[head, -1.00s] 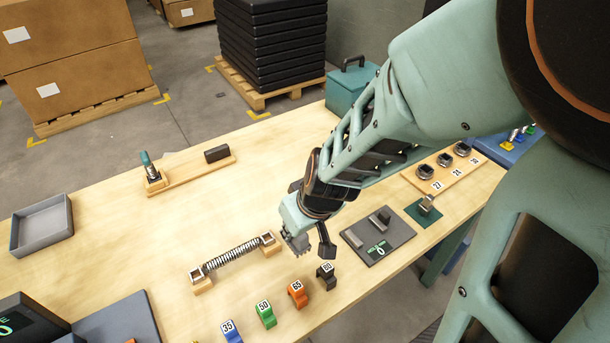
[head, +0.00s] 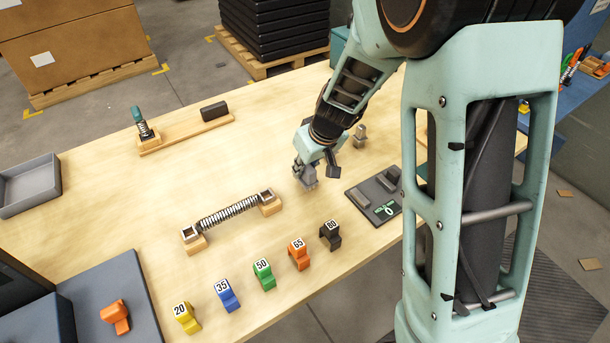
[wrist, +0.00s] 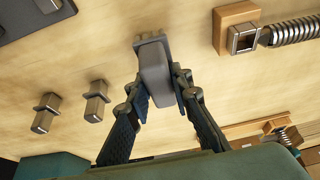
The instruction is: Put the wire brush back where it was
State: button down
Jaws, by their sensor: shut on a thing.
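My gripper (head: 306,178) is shut on a grey block-like tool with a toothed, bristly end, which looks like the wire brush. In the wrist view the wire brush (wrist: 155,72) sits between both fingers (wrist: 160,100), its bristly end away from the palm. In the head view the brush is small and partly hidden by the gripper. It is above the table, right of the spring's right holder; whether it touches the table I cannot tell. No marked resting place for the brush is clear in these views.
A spring (head: 228,214) spans two wooden holders. Numbered coloured blocks (head: 263,275) line the front edge. A grey scale (head: 376,195) lies right; metal pegs (wrist: 96,100) stand behind it. A wooden strip (head: 187,136) carries a teal-handled tool and a black block. A tray (head: 30,185) is left.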

jog(key=shift+f+b, duration=0.55)
jog(key=shift+f, duration=0.6)
jog(key=shift+f, duration=0.1)
jog(key=shift+f, duration=0.15)
jog(key=c, duration=1.7)
grip_release()
jog(key=shift+c, duration=0.2)
jog(key=shift+r, duration=0.35)
jog(key=p+v, duration=0.1)
jog(key=v, duration=1.1)
jog(key=shift+p, duration=0.3)
jog(key=shift+f, duration=0.1)
